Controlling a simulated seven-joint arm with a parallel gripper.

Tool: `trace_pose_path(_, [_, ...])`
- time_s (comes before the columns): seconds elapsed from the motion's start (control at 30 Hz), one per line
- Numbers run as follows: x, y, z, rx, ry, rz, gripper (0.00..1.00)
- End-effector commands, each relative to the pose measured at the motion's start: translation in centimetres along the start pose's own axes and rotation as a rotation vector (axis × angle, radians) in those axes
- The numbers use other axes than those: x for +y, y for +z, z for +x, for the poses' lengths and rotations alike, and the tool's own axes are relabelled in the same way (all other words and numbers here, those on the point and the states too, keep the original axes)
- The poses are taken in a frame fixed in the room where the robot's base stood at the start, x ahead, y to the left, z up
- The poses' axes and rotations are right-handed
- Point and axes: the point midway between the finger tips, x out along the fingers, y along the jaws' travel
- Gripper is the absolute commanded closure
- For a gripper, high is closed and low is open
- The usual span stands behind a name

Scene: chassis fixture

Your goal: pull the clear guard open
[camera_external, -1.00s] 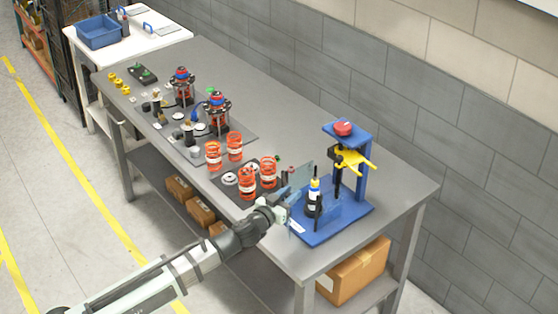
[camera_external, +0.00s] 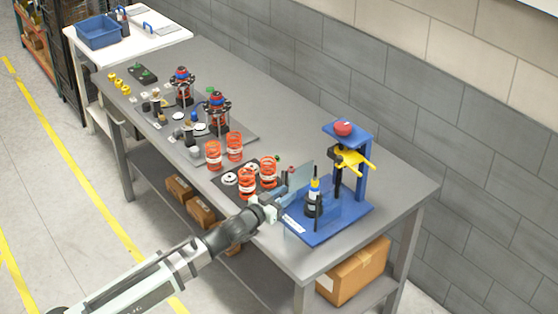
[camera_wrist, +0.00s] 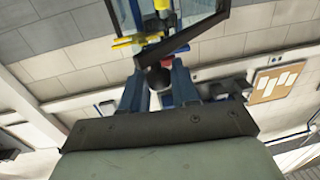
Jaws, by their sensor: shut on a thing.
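The clear guard (camera_external: 299,180) is a see-through pane on the left side of a blue press fixture (camera_external: 326,222). It stands out from the fixture toward the left. In the wrist view its dark-edged pane (camera_wrist: 190,38) crosses the top. My gripper (camera_external: 275,208) is at the guard's near edge, over the front of the table. In the wrist view my gripper (camera_wrist: 160,88) has its two blue fingers shut on a round black knob (camera_wrist: 158,78) beside the guard's dark edge. The knob is hidden in the external view.
Orange springs (camera_external: 247,182) stand close to the left of the guard. The table's right end (camera_external: 400,205) is clear.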

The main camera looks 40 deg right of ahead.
Motion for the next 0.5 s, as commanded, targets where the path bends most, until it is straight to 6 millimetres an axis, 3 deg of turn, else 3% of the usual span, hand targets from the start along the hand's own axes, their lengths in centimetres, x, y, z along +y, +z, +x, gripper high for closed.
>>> trace_pose_path(0.3, [0.00,-0.22,0.07,0.005,0.002,-0.002,1.00])
trace_pose_path(0.33, [0.00,-0.22,0.07,0.005,0.002,-0.002,0.68])
trace_pose_path(0.5, [-0.01,-0.15,0.05,0.004,0.001,-0.001,0.54])
